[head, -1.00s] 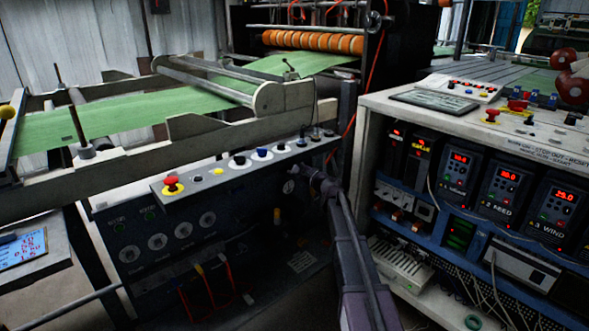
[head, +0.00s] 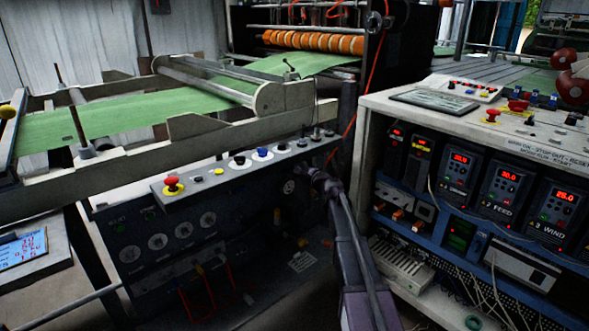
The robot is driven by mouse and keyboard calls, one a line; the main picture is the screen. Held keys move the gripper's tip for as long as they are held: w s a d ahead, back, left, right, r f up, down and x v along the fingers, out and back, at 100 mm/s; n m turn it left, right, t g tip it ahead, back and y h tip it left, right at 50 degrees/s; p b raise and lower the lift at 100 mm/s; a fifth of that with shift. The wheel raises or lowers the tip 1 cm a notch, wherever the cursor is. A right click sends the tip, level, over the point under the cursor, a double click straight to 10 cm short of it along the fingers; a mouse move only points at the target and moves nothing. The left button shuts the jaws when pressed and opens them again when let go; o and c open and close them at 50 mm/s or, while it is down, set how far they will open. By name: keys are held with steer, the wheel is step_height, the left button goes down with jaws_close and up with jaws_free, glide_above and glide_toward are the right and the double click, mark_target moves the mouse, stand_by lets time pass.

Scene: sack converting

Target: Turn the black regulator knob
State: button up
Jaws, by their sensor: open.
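My gripper (head: 304,172) is small and dark at the far end of my arm. It is at the right end of the dark blue control cabinet (head: 130,230), close to its front face. Its jaws are open, and nothing shows between them. A small round gauge (head: 289,187) is on the cabinet face just left of my gripper. I cannot make out a black regulator knob for certain there; my gripper and arm cover part of that area. A black knob (head: 239,160) on a white plate sits on the sloped top panel, further left.
A red mushroom button (head: 173,184) and a blue button (head: 262,153) sit on the sloped panel. The conveyor frame (head: 200,130) carries green web above. A rack of drives (head: 500,195) stands close on the right. A red cable (head: 372,70) hangs behind my gripper.

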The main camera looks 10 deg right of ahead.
steer(key=v, duration=1.1)
steer(key=shift+s, duration=0.3)
steer(key=s+a+f+n+g+h, duration=0.1)
steer(key=s+a+f+n+g, duration=1)
steer(key=s, duration=0.4)
steer(key=s+d+f+n+g+h, duration=0.2)
steer(key=s+f+n+h, duration=0.15)
steer(key=s, duration=0.55)
steer(key=s+d+f+n+g+h, duration=0.1)
steer(key=s+f+n+g+h, duration=0.3)
steer(key=s, duration=0.5)
step_height(320, 180, up, 39)
steer(key=t+p, duration=0.1)
steer(key=p, duration=3.7)
steer(key=shift+w+f+p, duration=0.2)
steer(key=shift+w+p, duration=0.15)
steer(key=shift+h, duration=0.25)
